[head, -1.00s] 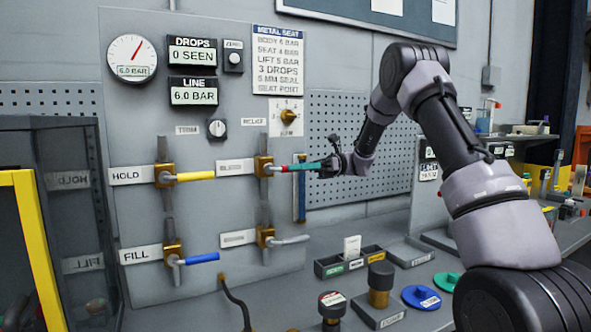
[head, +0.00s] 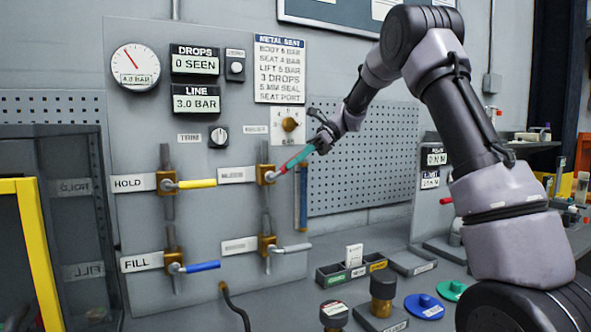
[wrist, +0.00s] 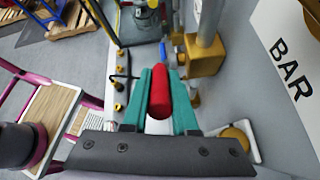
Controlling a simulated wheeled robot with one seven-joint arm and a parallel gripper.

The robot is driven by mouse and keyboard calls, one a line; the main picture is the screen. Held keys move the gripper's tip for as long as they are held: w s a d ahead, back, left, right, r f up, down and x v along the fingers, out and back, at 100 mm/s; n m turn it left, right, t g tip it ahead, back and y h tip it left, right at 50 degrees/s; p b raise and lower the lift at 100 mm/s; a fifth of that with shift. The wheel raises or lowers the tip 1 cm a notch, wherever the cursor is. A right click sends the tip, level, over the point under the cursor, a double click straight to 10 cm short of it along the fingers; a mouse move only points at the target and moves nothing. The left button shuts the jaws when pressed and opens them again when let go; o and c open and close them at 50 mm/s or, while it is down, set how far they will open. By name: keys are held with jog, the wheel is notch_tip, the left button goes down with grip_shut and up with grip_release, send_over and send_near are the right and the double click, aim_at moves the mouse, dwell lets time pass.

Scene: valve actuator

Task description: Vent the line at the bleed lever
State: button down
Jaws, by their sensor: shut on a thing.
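The bleed lever (head: 285,168) is a red handle on the upper right brass valve (head: 264,174), beside a label (head: 237,174) that looks like BLEED. It slants up to the right. My gripper (head: 299,158) has teal fingers closed around the handle. In the wrist view the red lever (wrist: 164,97) lies between the two teal fingers of my gripper (wrist: 160,82). The LINE display (head: 196,103) reads 3.0 BAR, and the round gauge (head: 135,67) reads about 4.0 BAR. The DROPS display (head: 195,64) reads 0 SEEN.
A yellow HOLD lever (head: 197,184) sits left of the bleed valve. A blue FILL lever (head: 203,266) and a grey lever (head: 297,248) are below. A relief knob (head: 290,124) is close above my gripper. The bench holds a divided bin (head: 330,280) and coloured discs.

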jog(key=a+r+t+h, duration=0.1)
jog(key=h, duration=0.1)
jog(key=a+r+t+h, duration=0.1)
jog(key=h, duration=0.1)
jog(key=shift+s+r, duration=0.1)
jog(key=shift+s, duration=0.3)
jog(key=h, duration=0.1)
jog(key=a+t+h, duration=0.1)
jog(key=h, duration=0.1)
jog(key=shift+s+a+r+h, duration=0.3)
jog(key=shift+s+a+r, duration=0.05)
jog(key=shift+a, duration=0.05)
jog(key=shift+s+a+r+t+h, duration=0.15)
jog(key=shift+a+t+h, duration=0.2)
jog(key=shift+h, duration=0.2)
jog(key=shift+s+a+f+t+h, duration=0.15)
jog(key=shift+a+t+h, duration=0.15)
jog(key=shift+h, duration=0.25)
jog(key=c, duration=0.7)
grip_release()
jog(key=shift+r, duration=0.1)
